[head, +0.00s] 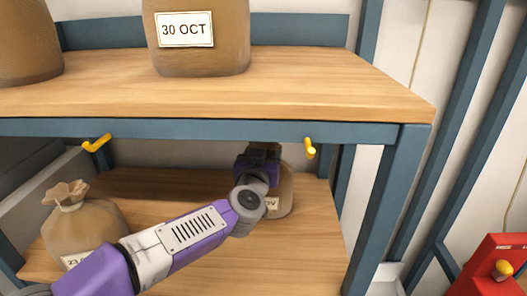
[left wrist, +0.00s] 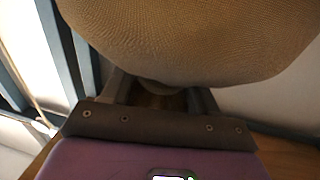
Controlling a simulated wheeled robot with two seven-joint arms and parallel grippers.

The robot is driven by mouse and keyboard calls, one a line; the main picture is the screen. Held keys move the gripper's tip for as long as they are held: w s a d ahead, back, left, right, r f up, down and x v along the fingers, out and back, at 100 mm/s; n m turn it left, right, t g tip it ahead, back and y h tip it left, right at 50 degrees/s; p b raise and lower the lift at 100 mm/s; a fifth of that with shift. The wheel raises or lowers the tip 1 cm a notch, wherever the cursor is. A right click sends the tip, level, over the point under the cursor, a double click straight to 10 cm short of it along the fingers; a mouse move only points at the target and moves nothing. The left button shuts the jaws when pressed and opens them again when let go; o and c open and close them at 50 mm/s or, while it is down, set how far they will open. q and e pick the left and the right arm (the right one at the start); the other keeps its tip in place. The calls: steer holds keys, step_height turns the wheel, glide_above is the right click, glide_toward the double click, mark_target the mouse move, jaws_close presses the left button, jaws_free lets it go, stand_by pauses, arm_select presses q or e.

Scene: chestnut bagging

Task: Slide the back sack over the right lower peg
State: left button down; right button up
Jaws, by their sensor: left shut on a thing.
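The back sack (head: 285,195) is a brown mesh bag with a white label, mostly hidden behind my left gripper (head: 263,150) in the head view. The left gripper is shut on it, under the upper shelf. In the left wrist view the sack (left wrist: 190,40) fills the top, with the gripper's fingers (left wrist: 160,98) at its underside in the picture. The right lower peg (head: 310,148) is a yellow hook on the blue rail, just right of the gripper and apart from it. Whether the sack touches the lower shelf is hidden. My right gripper is not in view.
Another tied sack (head: 85,228) stands on the lower shelf (head: 300,255) at the left. A left yellow peg (head: 97,143) is on the same rail. A sack labelled 30 OCT (head: 198,55) stands on the upper shelf (head: 320,90). A blue post (head: 385,210) bounds the right side.

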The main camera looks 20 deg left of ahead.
arm_select(q)
steer(key=shift+c, duration=1)
jaws_free()
steer(key=s+d, duration=0.1)
steer(key=s, duration=0.6)
steer(key=shift+s+d, duration=0.25)
